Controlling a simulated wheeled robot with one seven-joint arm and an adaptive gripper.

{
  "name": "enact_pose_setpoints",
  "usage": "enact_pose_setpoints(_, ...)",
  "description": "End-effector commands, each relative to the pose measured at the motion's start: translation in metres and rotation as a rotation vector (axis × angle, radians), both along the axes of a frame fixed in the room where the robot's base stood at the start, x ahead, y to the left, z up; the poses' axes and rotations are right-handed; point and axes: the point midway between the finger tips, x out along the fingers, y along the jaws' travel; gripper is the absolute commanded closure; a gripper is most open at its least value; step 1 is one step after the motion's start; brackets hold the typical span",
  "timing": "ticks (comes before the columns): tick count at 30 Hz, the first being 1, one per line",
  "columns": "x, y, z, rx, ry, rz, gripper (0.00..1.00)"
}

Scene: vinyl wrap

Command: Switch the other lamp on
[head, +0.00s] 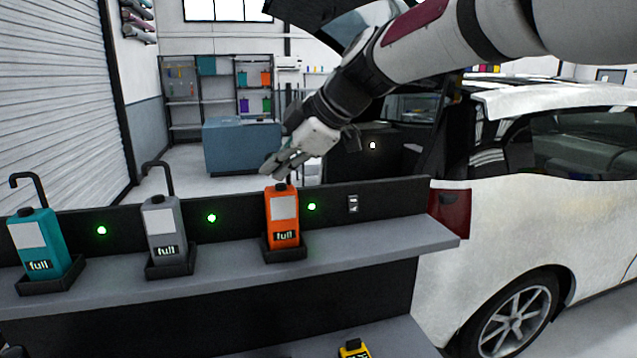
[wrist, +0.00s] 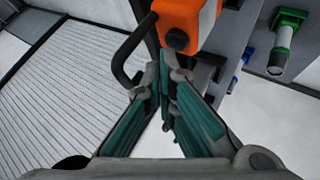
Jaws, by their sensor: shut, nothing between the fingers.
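Three hand lamps stand upright in dark docks on the grey shelf: a teal lamp (head: 54,250), a grey lamp (head: 176,247) and an orange lamp (head: 285,235). Each has a pale panel and a "full" label. I cannot tell whether any panel is lit. Black hooks rise from the teal and grey lamps. My gripper (head: 272,170) is shut and empty, just above the orange lamp's dark top knob. In the wrist view, the closed fingertips (wrist: 165,62) are close to the orange lamp (wrist: 188,14) and its knob; contact is unclear. A black hook shows left of them.
Green lights (head: 211,217) glow on the dark back panel, which also carries a small switch plate (head: 352,203). A yellow-and-black item (head: 353,349) is below the shelf. A white car (head: 550,190) stands at right. In the wrist view, a green-capped item (wrist: 287,38) is at right.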

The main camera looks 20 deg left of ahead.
Motion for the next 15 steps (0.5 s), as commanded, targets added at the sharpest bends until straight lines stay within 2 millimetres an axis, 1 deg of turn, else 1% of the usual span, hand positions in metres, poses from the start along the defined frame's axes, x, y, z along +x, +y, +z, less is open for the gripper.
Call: enact_pose_setpoints(15,0.0009,-0.0003,-0.0091,0.000,0.001,-0.001,1.00)
